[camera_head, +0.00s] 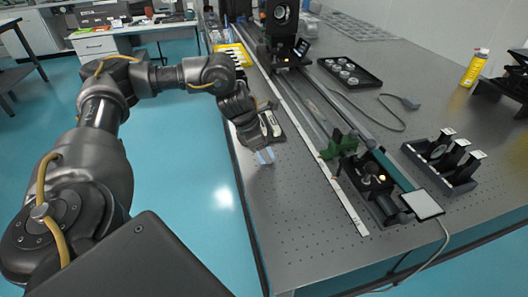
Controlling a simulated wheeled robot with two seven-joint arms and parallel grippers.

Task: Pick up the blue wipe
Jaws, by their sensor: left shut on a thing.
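The blue wipe (265,157) shows as a small light-blue piece at the fingertips of my left gripper (258,141). My left gripper is shut on it, over the near left part of the optical table (285,205). The gripper and wrist hide part of the wipe. I cannot tell whether the wipe still touches the table top. My right gripper is not in view.
A yellow tray (234,54) is farther back. The perforated table top in front of the gripper is clear.

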